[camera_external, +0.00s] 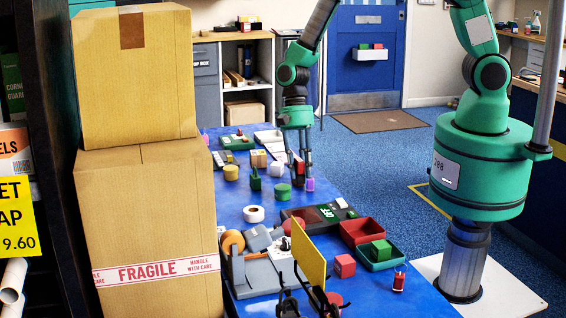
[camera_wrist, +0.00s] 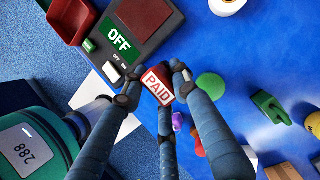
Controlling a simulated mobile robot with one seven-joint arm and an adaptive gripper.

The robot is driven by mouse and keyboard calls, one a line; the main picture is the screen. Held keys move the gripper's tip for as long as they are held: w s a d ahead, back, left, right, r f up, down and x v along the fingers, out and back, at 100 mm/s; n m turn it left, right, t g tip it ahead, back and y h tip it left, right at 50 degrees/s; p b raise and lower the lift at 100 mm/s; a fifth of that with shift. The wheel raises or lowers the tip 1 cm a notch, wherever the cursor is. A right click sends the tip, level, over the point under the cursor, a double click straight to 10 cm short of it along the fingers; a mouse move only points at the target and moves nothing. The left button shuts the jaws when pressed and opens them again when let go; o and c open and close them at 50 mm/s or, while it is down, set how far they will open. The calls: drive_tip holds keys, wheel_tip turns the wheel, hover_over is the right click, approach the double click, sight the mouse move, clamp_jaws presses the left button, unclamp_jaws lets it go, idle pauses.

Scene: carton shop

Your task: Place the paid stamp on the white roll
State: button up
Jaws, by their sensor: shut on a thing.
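The paid stamp (camera_wrist: 158,85) shows in the wrist view as a red block with a white PAID label. My gripper (camera_wrist: 157,82) is shut on it, with the stamp between the fingertips. In the external view my gripper (camera_external: 299,178) points down over the blue table; the stamp is hard to make out there. The white roll (camera_external: 253,213) lies flat on the table, left of and nearer the camera than my gripper, with a dark hole in its middle. Part of the roll also shows at the top edge of the wrist view (camera_wrist: 228,4). Nothing is seen on it.
A green disc (camera_external: 283,191) and a green stamp-like object (camera_external: 255,181) lie near my gripper. A tape dispenser (camera_external: 233,245) stands in front. Stacked cartons (camera_external: 150,205) rise at left.

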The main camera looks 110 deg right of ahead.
drive_tip(key=a, duration=0.3)
drive_tip(key=s+a, duration=0.1)
drive_tip(key=a, duration=0.1)
drive_tip(key=shift+a+r+b, duration=0.1)
drive_tip(key=shift+a+b, duration=0.25)
drive_tip(key=shift+w, duration=0.1)
drive_tip(key=b, duration=0.3)
approach(257, 213)
drive_tip(key=shift+a+f, duration=0.65)
drive_tip(key=shift+a, duration=0.25)
drive_tip(key=shift+f+b, duration=0.45)
drive_tip(key=shift+f, duration=1.3)
drive_tip(key=shift+f, duration=0.1)
drive_tip(key=o, duration=1.1)
drive_tip(key=shift+o, duration=0.2)
